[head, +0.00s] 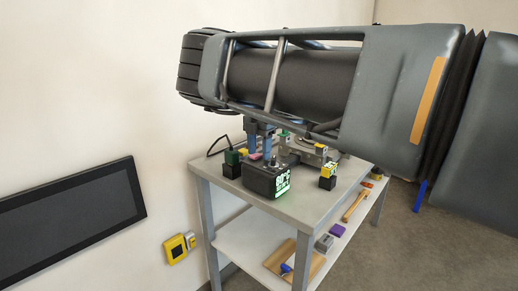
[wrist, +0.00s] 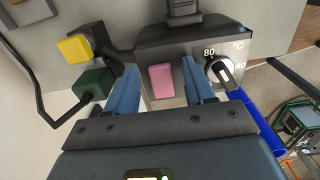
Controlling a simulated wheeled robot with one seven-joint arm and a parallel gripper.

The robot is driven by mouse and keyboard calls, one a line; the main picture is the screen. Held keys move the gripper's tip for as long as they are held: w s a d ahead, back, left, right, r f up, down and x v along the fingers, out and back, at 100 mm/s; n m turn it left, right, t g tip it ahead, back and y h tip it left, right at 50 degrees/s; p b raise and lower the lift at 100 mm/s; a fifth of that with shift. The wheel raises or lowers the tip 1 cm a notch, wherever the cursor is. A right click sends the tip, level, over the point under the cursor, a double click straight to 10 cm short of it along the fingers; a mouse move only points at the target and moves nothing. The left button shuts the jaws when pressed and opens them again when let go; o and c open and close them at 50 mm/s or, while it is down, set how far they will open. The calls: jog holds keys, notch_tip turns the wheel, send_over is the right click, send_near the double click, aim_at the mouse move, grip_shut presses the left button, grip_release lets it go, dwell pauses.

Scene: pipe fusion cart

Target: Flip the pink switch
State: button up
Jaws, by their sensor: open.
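My gripper (wrist: 160,76) is open, with one blue finger on each side of the switch. I cannot tell whether the fingers touch the box. In the head view my gripper (head: 261,128) points down over the cart, just behind the black box with a lit green display (head: 283,183). A small part of the pink switch (head: 256,156) shows below the fingers.
The grey cart (head: 318,201) stands near the wall. Yellow (wrist: 75,48) and green (wrist: 93,84) blocks with a black cable sit left of the box. A yellow-topped block (head: 328,170) stands at right. Tools lie on the lower shelf (head: 255,240).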

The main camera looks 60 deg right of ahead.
grip_shut()
jog(key=shift+w+a+h, duration=0.15)
jog(key=shift+a+h, duration=0.15)
jog(key=shift+h, duration=0.2)
jog(key=shift+a+g+h+b, duration=0.15)
jog(key=shift+g+h+b, duration=0.15)
jog(key=shift+h+b, duration=0.4)
jog(key=shift+r+h, duration=0.15)
jog(key=shift+h, duration=0.45)
grip_release()
jog(key=shift+a, duration=0.1)
